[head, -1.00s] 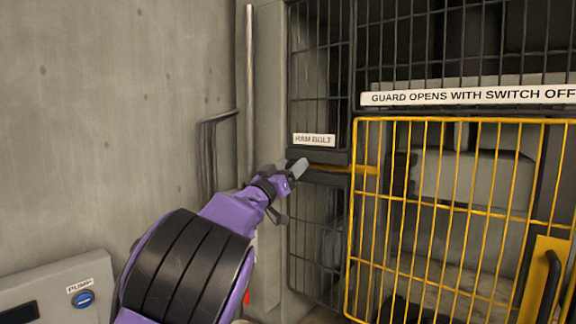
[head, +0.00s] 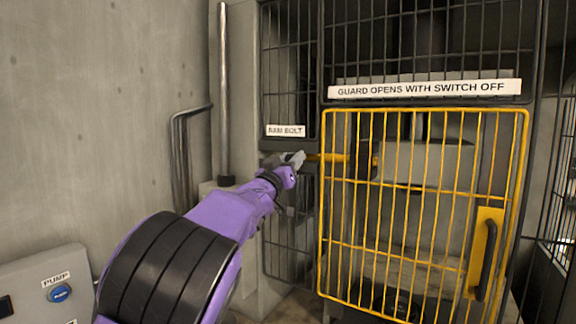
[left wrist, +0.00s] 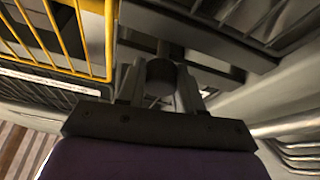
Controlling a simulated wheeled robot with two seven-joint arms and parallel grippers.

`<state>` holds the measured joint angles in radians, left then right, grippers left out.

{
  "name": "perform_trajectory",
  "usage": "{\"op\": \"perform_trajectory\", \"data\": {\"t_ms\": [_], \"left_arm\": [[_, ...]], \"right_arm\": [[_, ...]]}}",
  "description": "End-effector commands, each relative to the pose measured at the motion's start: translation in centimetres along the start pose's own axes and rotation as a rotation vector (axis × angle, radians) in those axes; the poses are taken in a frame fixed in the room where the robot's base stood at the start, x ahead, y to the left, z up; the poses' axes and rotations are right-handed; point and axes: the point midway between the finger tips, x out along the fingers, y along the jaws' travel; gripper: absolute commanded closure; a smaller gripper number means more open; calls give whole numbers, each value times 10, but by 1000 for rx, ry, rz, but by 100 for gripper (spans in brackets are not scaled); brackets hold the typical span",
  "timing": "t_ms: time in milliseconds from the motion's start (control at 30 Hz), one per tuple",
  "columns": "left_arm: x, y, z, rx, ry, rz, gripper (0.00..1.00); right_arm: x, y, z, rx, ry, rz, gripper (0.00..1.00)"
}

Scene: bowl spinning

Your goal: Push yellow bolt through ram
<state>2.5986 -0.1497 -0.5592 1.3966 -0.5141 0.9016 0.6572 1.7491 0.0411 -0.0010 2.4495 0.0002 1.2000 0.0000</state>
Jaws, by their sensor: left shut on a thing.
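The yellow bolt (head: 327,157) lies level under the RAM BOLT label in the head view. Its right part shows behind the yellow guard, pointing at the grey ram block (head: 428,162). I cannot tell whether its tip touches the ram. My left gripper (head: 297,159) is at the bolt's left end, outside the dark mesh. In the left wrist view, my left gripper (left wrist: 160,88) is shut on a dark round knob (left wrist: 160,75), apparently the bolt's end. My right gripper is not in view.
The yellow barred guard (head: 420,200) is closed, with a black handle (head: 486,260). A RAM BOLT label (head: 285,131) sits above the bolt. A grey pump box (head: 45,290) with a blue knob stands lower left. A metal pipe (head: 223,90) and concrete wall (head: 90,110) are on the left.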

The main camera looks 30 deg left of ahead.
Motion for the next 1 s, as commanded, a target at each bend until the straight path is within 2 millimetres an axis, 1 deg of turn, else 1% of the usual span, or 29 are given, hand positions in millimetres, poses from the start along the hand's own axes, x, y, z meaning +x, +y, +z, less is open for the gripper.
{"op": "perform_trajectory", "data": {"t_ms": [33, 333, 367, 400, 433, 667, 767, 867, 1000], "left_arm": [[-2, 5, -3, 2, 7, 8, 100], [-5, -1, -8, 7, 8, -2, 100], [-5, -1, -8, 7, 8, -2, 61], [-5, -1, -7, 7, 8, -2, 48], [-5, -1, -7, 7, 8, -3, 39], [-5, -4, -7, 8, 6, -7, 39], [-10, -4, -5, 8, 6, -8, 39], [-26, -4, -1, 8, 8, -8, 39], [-62, -3, 0, 7, 9, -8, 39]], "right_arm": [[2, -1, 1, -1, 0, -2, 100], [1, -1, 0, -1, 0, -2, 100], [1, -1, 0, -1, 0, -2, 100], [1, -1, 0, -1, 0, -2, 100], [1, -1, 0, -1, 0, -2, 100], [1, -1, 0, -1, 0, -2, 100], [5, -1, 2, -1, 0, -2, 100], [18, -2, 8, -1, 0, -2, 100], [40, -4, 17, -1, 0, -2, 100]]}}
